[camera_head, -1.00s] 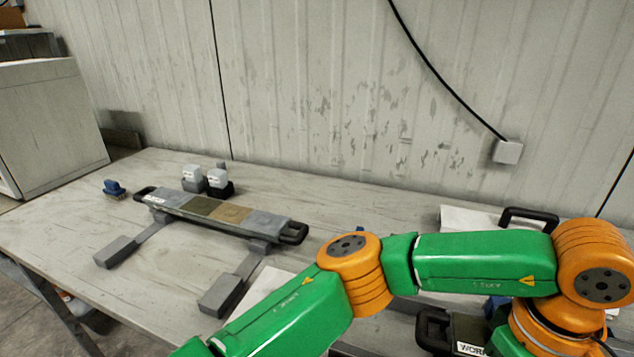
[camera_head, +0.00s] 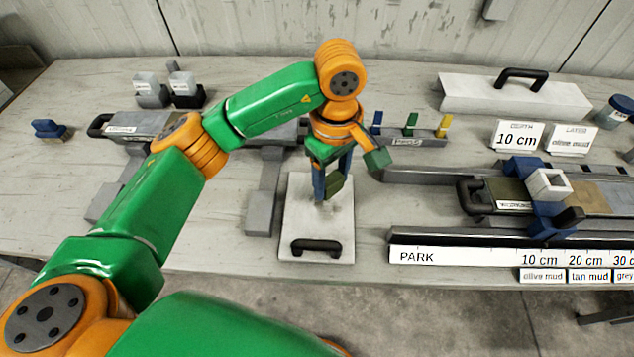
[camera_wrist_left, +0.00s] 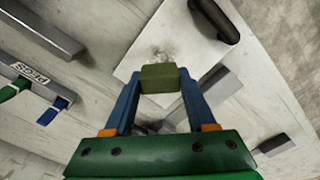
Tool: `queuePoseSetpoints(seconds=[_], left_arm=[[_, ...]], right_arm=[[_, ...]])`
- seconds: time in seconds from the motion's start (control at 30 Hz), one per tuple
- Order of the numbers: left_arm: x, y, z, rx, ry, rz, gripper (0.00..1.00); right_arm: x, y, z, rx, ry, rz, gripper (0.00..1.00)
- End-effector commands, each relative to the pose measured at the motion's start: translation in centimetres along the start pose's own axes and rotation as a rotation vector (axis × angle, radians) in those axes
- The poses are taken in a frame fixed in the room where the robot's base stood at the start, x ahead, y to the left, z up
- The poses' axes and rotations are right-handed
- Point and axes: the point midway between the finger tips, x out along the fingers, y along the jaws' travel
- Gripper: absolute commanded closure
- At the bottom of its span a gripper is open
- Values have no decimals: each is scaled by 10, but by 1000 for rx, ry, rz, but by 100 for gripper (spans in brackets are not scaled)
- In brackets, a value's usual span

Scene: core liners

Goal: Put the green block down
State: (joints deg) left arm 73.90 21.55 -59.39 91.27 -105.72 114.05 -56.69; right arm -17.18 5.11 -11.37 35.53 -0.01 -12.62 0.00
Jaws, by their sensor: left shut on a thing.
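My left gripper (camera_head: 333,182) has two blue fingers and points down over a white board with a black handle (camera_head: 290,222). It is shut on a small olive-green block (camera_head: 334,184). In the left wrist view the green block (camera_wrist_left: 159,77) sits between the fingertips (camera_wrist_left: 159,84), with the white board (camera_wrist_left: 165,35) behind it and a dark smudge just beyond it. I cannot tell whether the block touches the board. My right gripper is not in view.
A peg rack (camera_head: 425,141) with blue, green and yellow pegs stands right of the gripper. A grey rail (camera_head: 430,176) and a PARK scale (camera_head: 450,256) lie right of the board. A core tray with a blue carriage (camera_head: 545,225) is further right. A grey liner stand (camera_head: 262,213) is left.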

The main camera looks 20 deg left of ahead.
Motion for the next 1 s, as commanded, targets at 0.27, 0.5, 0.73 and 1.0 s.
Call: queuePoseSetpoints(seconds=[0.27,0.5,0.73,1.0], left_arm=[[37,-6,-24,0,-1,-5,97],[59,-4,-24,1,2,1,96],[64,-4,-24,1,2,2,96],[61,-4,-24,1,1,2,14]], right_arm=[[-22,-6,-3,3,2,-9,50],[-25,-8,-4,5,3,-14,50],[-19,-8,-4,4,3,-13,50],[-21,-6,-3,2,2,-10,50]])
